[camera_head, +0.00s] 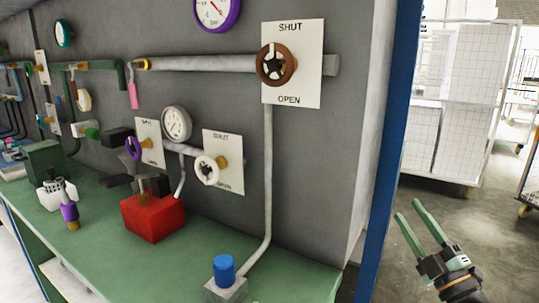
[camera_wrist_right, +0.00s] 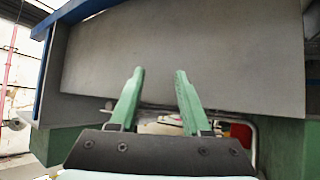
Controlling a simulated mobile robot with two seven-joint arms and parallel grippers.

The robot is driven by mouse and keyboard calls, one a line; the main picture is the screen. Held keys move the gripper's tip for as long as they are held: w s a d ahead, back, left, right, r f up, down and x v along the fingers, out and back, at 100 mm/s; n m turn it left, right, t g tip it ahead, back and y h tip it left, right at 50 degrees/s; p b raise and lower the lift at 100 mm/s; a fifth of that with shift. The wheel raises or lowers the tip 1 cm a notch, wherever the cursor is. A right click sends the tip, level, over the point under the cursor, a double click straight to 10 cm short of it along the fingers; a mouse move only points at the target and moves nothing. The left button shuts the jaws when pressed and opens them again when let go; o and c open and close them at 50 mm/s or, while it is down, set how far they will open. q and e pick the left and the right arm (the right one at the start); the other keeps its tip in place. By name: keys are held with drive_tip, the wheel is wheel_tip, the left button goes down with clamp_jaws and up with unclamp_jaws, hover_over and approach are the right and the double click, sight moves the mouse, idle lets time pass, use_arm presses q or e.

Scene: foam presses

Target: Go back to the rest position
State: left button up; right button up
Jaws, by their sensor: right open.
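My right gripper (camera_head: 409,210) is at the lower right of the head view, out past the right end of the green bench (camera_head: 290,270). Its two green fingers are apart and empty, pointing up and left. It also shows in the right wrist view (camera_wrist_right: 160,72), its fingers apart with nothing between them and a plain grey panel (camera_wrist_right: 200,50) beyond. My left gripper does not show in the head view.
A blue post (camera_head: 390,130) stands between the bench and my right gripper. On the bench are a red box (camera_head: 153,217) and a blue-capped fitting (camera_head: 224,268). A brown valve wheel (camera_head: 276,65) is on the wall. A white cage trolley (camera_head: 460,100) stands behind, with open floor before it.

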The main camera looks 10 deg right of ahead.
drive_tip(key=s+a+f+m+g+h+p, duration=0.1)
drive_tip(key=a+f+m+g+p, duration=0.15)
drive_tip(key=f, duration=0.35)
drive_tip(key=s+a+f+m+g+h+p, duration=0.1)
drive_tip(key=s+a+f+m+g+h, duration=0.1)
drive_tip(key=f+m, duration=0.3)
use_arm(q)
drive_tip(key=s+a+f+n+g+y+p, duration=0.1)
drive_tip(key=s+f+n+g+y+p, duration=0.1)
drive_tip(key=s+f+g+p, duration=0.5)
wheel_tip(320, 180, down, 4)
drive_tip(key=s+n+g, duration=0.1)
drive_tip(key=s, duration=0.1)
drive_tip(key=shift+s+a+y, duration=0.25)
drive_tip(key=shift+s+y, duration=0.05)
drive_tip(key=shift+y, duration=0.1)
use_arm(e)
drive_tip(key=s+a+f+m+g+y, duration=0.1)
drive_tip(key=s+a+f+m+g, duration=0.2)
drive_tip(key=s+a+f, duration=0.5)
drive_tip(key=s+a+f+m+g+y, duration=0.1)
drive_tip(key=s+a+f+m+g, duration=0.2)
drive_tip(key=s+a+f+g, duration=0.3)
drive_tip(key=s+a+f, duration=0.1)
drive_tip(key=s+f, duration=0.3)
drive_tip(key=s, duration=0.2)
drive_tip(key=shift+s+a+f, duration=0.15)
drive_tip(key=shift+a+f, duration=0.2)
drive_tip(key=shift+f, duration=0.05)
